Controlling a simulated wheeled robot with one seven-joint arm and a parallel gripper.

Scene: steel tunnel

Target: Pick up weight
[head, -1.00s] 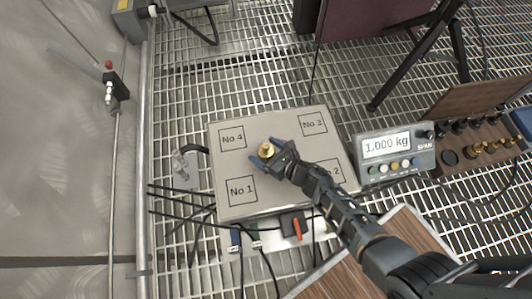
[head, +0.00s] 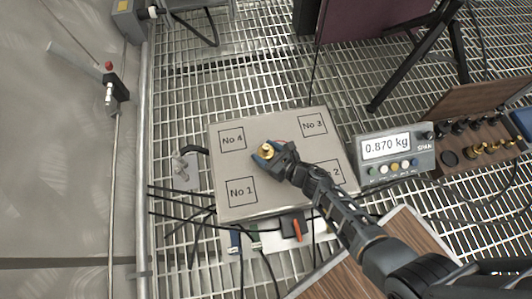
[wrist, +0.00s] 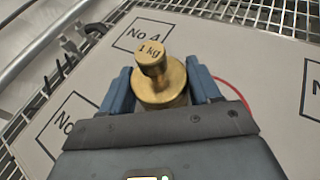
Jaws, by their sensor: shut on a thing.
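The brass weight (head: 265,149) is near the middle of the scale's grey platform (head: 235,210), between the marked squares. In the wrist view the weight (wrist: 160,80) is upright and its knob reads "1 kg". My gripper (head: 264,152) is shut on the weight, with a blue finger on each side of its body; the fingers also show in the wrist view (wrist: 160,88). The scale's display (head: 386,145) reads 0.870 kg. Whether the weight's base still touches the platform is hidden.
A wooden case (head: 480,140) with several brass and dark weights stands at the right, beside the display. Cables run off the platform's left and front sides over the grating floor (head: 180,90). A wooden surface (head: 335,280) lies at the front. The platform's marked squares are empty.

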